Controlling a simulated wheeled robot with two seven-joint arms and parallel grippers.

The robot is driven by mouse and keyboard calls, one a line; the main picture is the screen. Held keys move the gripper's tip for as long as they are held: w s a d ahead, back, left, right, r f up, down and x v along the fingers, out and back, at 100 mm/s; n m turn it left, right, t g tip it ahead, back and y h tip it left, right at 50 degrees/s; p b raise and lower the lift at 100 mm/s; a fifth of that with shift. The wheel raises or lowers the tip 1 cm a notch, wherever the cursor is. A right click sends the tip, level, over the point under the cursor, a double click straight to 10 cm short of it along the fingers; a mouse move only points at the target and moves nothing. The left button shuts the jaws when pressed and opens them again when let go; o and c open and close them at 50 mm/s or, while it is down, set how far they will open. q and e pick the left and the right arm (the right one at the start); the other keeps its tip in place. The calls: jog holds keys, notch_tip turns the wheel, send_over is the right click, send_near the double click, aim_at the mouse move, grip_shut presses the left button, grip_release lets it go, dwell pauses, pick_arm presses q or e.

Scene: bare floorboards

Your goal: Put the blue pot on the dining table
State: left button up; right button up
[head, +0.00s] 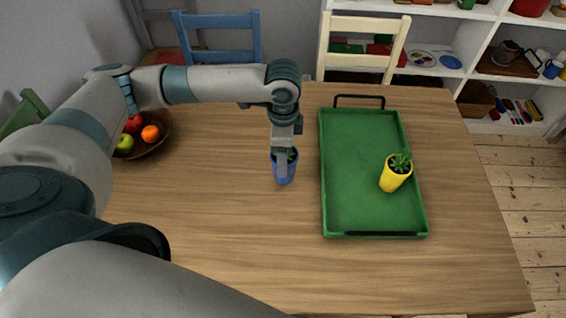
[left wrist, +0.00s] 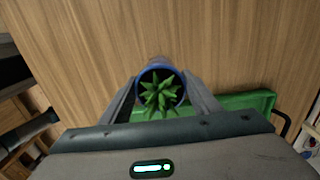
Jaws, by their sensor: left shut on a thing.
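The blue pot (head: 284,172) with a green succulent is at the middle of the wooden dining table (head: 220,240), left of the green tray. My left gripper (head: 284,160) is over it from above, with its fingers on the pot. In the left wrist view the blue pot (left wrist: 160,75) sits upright between the two fingers (left wrist: 160,100), which are shut on it. I cannot tell if the pot's base touches the table. My right gripper is not in view.
A green tray (head: 345,190) with black handles lies on the table and holds a yellow pot (head: 395,174) with a plant. A fruit bowl (head: 155,143) stands at the left, partly behind my arm. Chairs and white shelves (head: 480,65) are beyond. The front of the table is clear.

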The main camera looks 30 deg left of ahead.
pick_arm(q)
jog(key=shift+f+p, duration=0.5)
jog(key=shift+f, duration=1.45)
jog(key=o, duration=1.4)
jog(key=shift+f, duration=0.15)
